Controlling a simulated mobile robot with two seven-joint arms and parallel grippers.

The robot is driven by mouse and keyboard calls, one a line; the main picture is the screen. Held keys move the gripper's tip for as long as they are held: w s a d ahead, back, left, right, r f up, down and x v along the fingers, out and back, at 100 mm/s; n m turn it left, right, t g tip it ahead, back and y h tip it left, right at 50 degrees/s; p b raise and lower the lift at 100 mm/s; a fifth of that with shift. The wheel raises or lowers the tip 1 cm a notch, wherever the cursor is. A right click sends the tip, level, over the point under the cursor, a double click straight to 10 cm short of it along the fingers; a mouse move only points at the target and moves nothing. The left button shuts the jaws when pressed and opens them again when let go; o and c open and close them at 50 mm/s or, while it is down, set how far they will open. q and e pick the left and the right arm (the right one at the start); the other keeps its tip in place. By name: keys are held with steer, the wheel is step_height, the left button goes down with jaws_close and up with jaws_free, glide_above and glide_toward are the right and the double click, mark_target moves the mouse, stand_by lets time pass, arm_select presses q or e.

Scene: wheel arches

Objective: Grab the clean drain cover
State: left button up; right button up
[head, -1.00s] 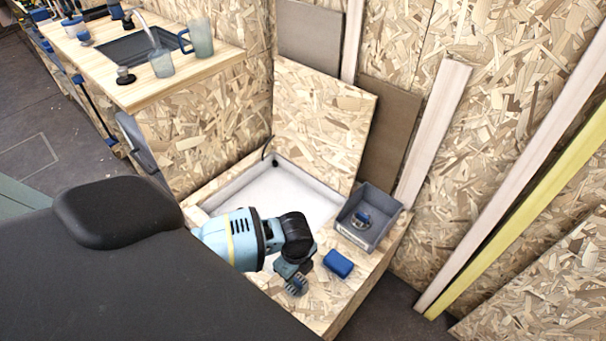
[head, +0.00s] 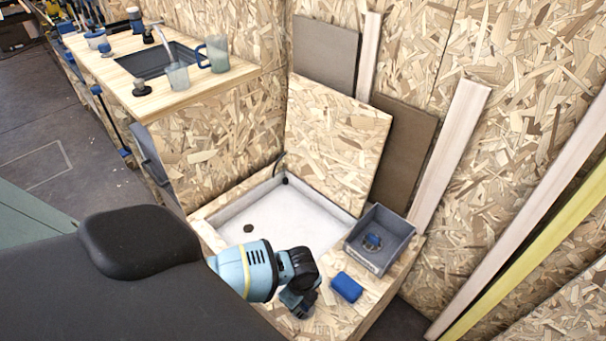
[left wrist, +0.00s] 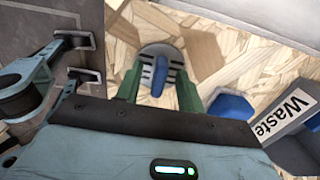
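In the left wrist view, a round grey slotted drain cover (left wrist: 174,64) with a blue grip on top lies on the wood-chip board. My left gripper (left wrist: 160,92) is open. Its two green fingers are apart, one on each side of the blue grip in the picture; no contact shows and the height gap is unclear. In the head view my left gripper (head: 298,302) is over the board ledge in front of the white shower tray (head: 285,222), and it hides the cover there. My right gripper is not in view.
A blue sponge-like block (head: 346,287) lies just right of the gripper. A grey bin (head: 378,262) labelled "Waste" stands behind it, with a small round blue-and-grey item inside. The tray has a dark drain hole (head: 248,228). A counter with sink and cups (head: 178,77) stands back left.

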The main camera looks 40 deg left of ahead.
arm_select(q)
steer(key=shift+f, duration=0.35)
steer(key=shift+c, duration=0.2)
jaws_close()
steer(key=shift+r, duration=0.15)
steer(key=shift+r, duration=0.55)
step_height(320, 180, up, 2)
steer(key=shift+r+p, duration=0.15)
steer(key=shift+p, duration=0.3)
steer(key=s+a+r+p, duration=0.1)
steer(key=s, duration=1.5)
steer(key=shift+a+r, duration=0.15)
